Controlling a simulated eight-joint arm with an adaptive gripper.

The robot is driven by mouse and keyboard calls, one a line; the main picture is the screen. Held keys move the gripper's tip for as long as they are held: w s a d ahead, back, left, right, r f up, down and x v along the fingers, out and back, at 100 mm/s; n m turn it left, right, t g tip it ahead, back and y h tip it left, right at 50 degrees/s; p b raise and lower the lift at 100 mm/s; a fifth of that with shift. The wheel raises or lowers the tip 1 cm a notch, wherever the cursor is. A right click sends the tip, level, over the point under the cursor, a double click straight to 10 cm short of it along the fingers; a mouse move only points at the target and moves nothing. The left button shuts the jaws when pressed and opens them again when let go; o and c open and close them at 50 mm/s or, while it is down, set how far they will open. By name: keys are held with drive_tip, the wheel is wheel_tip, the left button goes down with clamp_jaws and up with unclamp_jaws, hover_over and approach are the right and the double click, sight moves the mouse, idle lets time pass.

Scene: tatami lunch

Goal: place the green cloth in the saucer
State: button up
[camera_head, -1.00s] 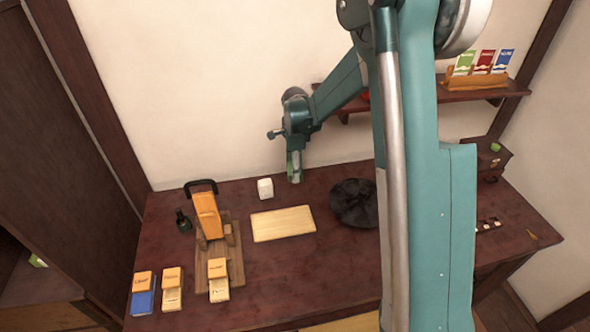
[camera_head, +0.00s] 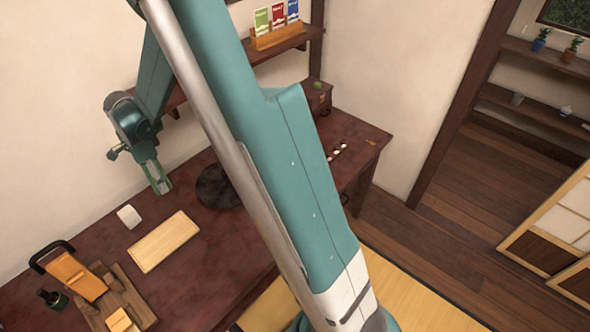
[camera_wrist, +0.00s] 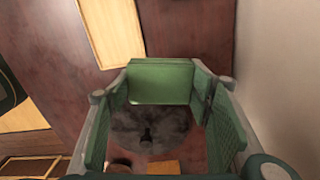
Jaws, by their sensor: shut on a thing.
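My gripper (camera_head: 162,186) hangs above the back of the dark table, over the area between the white block and the dark round thing. In the wrist view (camera_wrist: 160,115) green surfaces line it on several sides. A flat green panel (camera_wrist: 161,83) spans between the fingers and looks like the green cloth, gripped, though it is hard to tell from the green finger pads. A dark round thing (camera_head: 218,190) on the table may be the saucer. It also shows below the gripper in the wrist view (camera_wrist: 150,130), with a small dark knob-like shape at its middle.
A pale board (camera_head: 165,241), a white block (camera_head: 129,216), a dark bottle (camera_head: 53,299) and a wooden stand (camera_head: 128,297) occupy the left. A wall shelf (camera_head: 290,42) holds three cards. A small green item (camera_head: 317,86) sits on a dark box. My arm hides the table's middle.

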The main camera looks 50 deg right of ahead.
drive_tip(key=s+d+r+m+p, duration=0.25)
drive_tip(key=s+d+r, duration=0.25)
drive_tip(key=s, duration=0.4)
drive_tip(key=s+d+r+m+p, duration=0.1)
drive_tip(key=s+d+r+p, duration=0.2)
drive_tip(key=s+d+r, duration=0.4)
drive_tip(key=s+d+f+m+b, duration=0.1)
drive_tip(key=s+d+f+m, duration=0.2)
drive_tip(key=d, duration=0.7)
drive_tip(key=s+d+f+m+b, duration=0.2)
drive_tip(key=d+f+m, duration=0.3)
drive_tip(key=d, duration=0.6)
drive_tip(key=s+d+f+m+b, duration=0.2)
drive_tip(key=s+d+f+m, duration=0.1)
drive_tip(key=d, duration=0.7)
drive_tip(key=shift+s+d+f+m, duration=0.3)
drive_tip(key=shift+d+f+m, duration=0.1)
drive_tip(key=shift+f+m, duration=0.35)
drive_tip(key=shift+f, duration=0.15)
drive_tip(key=shift+f+b, duration=0.7)
drive_tip(key=shift+f, duration=2.4)
